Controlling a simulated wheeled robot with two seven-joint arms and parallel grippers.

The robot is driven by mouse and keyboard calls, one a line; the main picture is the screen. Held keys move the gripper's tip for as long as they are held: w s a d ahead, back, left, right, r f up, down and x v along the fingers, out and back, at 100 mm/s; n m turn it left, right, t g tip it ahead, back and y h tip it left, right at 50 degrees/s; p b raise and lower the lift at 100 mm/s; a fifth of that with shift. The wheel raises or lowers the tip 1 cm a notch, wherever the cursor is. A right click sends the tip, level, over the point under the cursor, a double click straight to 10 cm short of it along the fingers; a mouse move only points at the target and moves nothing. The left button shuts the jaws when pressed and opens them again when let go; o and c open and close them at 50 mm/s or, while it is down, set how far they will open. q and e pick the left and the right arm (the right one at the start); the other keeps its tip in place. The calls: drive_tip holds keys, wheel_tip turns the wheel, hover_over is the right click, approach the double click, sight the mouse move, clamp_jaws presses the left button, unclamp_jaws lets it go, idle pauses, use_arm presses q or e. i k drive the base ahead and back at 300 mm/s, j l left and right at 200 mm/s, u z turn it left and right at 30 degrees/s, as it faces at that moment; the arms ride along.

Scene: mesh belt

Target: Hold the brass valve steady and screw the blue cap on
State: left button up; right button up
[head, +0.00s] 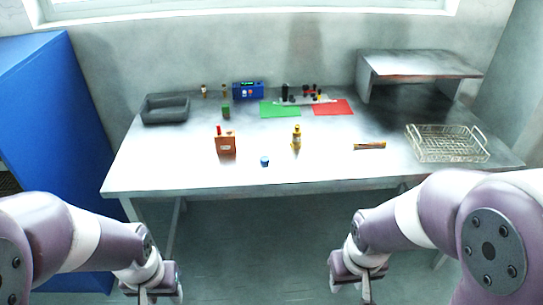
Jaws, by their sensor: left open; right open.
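The brass valve (296,137) stands upright near the middle of the metal table. The small blue cap (265,161) sits on the table to the left of the valve and nearer the front edge, apart from it. My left gripper (158,296) is at the bottom of the head view, in front of the table and below its edge. My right gripper (366,293) is likewise low in front of the table. Both are open, empty and far from the valve and cap. Their fingertips are partly cut off by the frame's lower edge.
An orange-brown block (226,145) stands left of the valve. A yellow-brown bar (370,145) and a wire basket (447,143) lie to the right. A grey bin (166,109), green mat (279,110), red mat (333,108) and raised shelf (419,65) are behind. The front strip is mostly clear.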

sight(296, 144)
drive_tip(key=u, duration=0.4)
drive_tip(key=i+l+u, duration=0.15)
drive_tip(key=u, duration=0.25)
drive_tip(key=i+l+u, duration=0.1)
drive_tip(key=l+u, duration=0.5)
drive_tip(key=u, duration=0.2)
drive_tip(key=l+u, duration=0.5)
drive_tip(key=l, duration=0.6)
drive_tip(key=l+u, duration=0.1)
drive_tip(key=l, duration=0.7)
drive_tip(key=k+l+u, duration=0.15)
drive_tip(key=l, duration=0.6)
